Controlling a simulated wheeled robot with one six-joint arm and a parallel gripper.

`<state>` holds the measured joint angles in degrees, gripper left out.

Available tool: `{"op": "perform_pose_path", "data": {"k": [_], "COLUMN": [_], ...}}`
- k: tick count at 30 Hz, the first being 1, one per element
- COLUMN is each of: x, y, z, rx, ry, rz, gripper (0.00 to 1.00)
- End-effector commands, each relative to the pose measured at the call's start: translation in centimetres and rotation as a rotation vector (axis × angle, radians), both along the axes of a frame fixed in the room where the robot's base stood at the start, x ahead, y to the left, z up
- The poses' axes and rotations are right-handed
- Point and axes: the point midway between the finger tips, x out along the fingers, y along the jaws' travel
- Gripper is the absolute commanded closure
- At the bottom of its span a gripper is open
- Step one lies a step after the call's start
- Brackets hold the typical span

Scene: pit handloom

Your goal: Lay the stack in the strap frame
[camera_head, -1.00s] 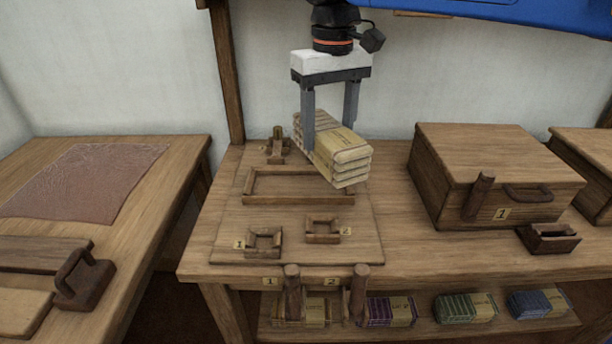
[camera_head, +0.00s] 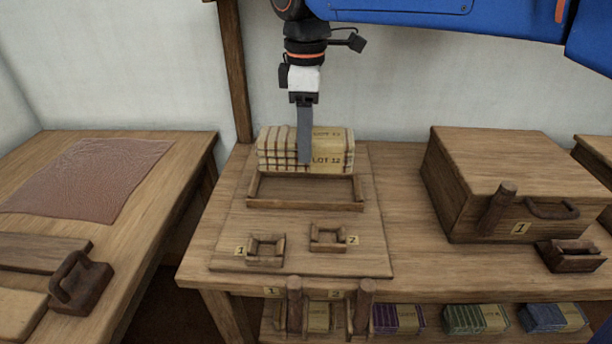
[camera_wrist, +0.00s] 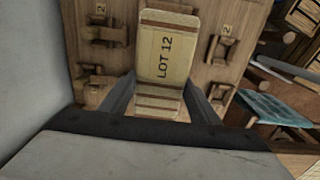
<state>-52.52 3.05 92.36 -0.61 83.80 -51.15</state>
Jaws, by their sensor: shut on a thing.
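The stack (camera_head: 277,151) is a bundle of cream checked cloth with a band marked LOT 12. My gripper (camera_head: 305,158) is shut on it, one finger showing across its near face. The stack is level, its long side running left to right, along the far side of the strap frame (camera_head: 305,205). I cannot tell whether it touches the frame or hangs above it. The frame is a low wooden rectangle on a board; the stack hides its far part. In the wrist view the stack's LOT 12 band (camera_wrist: 163,55) shows between the two fingers.
Two small square wooden holders, numbered 1 (camera_head: 266,251) and 2 (camera_head: 327,237), stand in front of the frame. A lidded wooden chest (camera_head: 510,180) stands at right. Wooden posts (camera_head: 294,305) rise at the front edge. Coloured bundles (camera_head: 478,318) lie on the shelf below.

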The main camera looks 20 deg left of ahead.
Motion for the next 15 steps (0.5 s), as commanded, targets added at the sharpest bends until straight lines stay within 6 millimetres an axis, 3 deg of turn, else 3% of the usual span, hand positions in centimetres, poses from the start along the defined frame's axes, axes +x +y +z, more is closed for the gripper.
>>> {"op": "perform_pose_path", "data": {"k": [4,15], "x": [0.0,0.0], "y": [-0.1,-0.1], "z": [-2.5,-5.5], "rx": [-0.002,-0.002], "ry": [0.001,0.001], "rz": [-0.002,-0.003], "gripper": [0.74,0.74]}}
